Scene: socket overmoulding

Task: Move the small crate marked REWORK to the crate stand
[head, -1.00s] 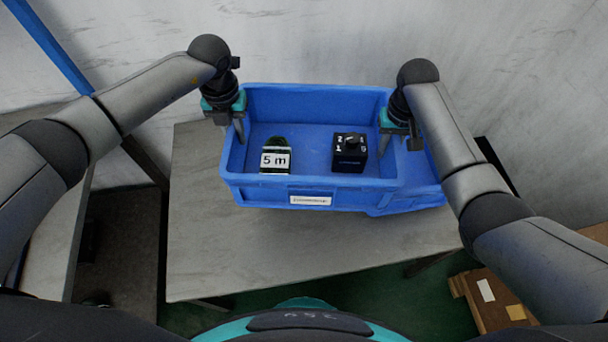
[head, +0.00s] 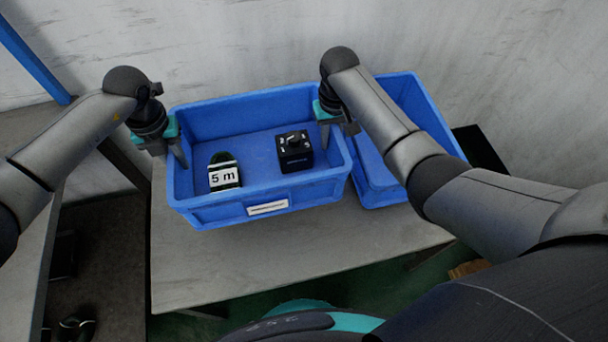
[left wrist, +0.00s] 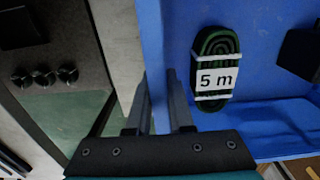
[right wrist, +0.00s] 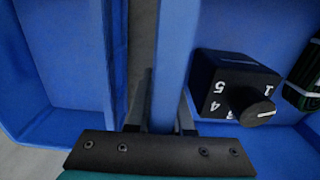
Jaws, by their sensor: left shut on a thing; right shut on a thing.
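A blue crate (head: 312,196) with a small white label (head: 267,208) on its front is level above or on the grey table; I cannot tell if it touches it. The label is too small to read. Inside lie a dark green coiled strap marked 5 m (head: 224,174) and a black box with a dial (head: 294,151). My left gripper (head: 170,148) is shut on the crate's left wall, one finger each side. My right gripper (head: 334,133) is shut on its right wall. The left wrist view shows the held wall (left wrist: 153,60); the right wrist view does too (right wrist: 176,60).
A second blue crate (head: 378,201), empty where visible, stands close to the right of the held one. The grey table (head: 215,268) is bare in front. The wall is close behind.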

